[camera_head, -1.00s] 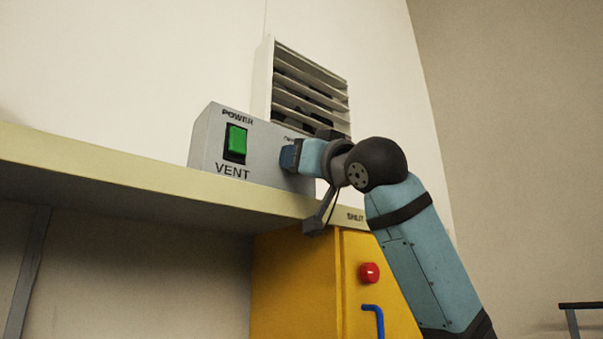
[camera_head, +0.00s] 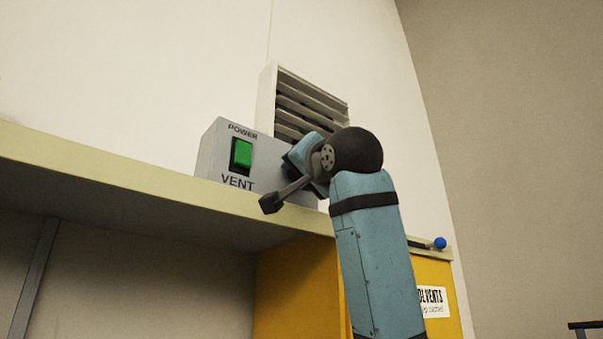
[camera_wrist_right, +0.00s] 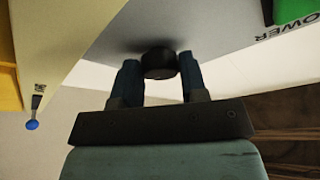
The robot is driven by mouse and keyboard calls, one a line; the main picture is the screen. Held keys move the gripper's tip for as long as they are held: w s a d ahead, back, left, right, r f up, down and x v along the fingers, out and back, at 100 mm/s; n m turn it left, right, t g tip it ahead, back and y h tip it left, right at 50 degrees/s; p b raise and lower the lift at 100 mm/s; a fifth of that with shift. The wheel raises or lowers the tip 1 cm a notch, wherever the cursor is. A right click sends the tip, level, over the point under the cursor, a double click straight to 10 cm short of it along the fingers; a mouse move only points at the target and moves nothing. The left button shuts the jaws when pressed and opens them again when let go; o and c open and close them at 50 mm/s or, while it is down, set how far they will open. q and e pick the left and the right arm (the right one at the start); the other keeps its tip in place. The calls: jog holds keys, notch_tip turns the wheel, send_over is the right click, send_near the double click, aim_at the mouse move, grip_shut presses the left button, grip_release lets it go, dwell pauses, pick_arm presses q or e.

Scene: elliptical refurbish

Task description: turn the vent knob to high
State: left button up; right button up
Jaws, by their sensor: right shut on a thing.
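The grey vent box (camera_head: 215,150) stands on a shelf, with a lit green power switch (camera_head: 241,153) and the word VENT below it. My right gripper (camera_head: 292,158) is at the right part of its front face. In the right wrist view, its two fingers (camera_wrist_right: 158,66) are shut on the round black vent knob (camera_wrist_right: 158,60), one on each side. In the head view the knob and its setting marks are hidden behind my gripper and wrist. No pointer or HIGH mark is readable in the wrist view. My left gripper is not in view.
A louvred wall vent (camera_head: 268,100) is behind the box. The cream shelf edge (camera_head: 110,170) runs below it. A yellow cabinet (camera_head: 290,290) stands under the shelf, with a blue ball knob (camera_head: 440,243) at the right. The shelf left of the box is clear.

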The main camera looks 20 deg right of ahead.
dwell(0.5)
jog(key=o, duration=0.9)
jog(key=b+v, duration=0.3)
jog(key=v, duration=1)
jog(key=shift+s+b, duration=0.35)
jog(key=shift+s, duration=0.05)
jog(key=shift+f, duration=0.1)
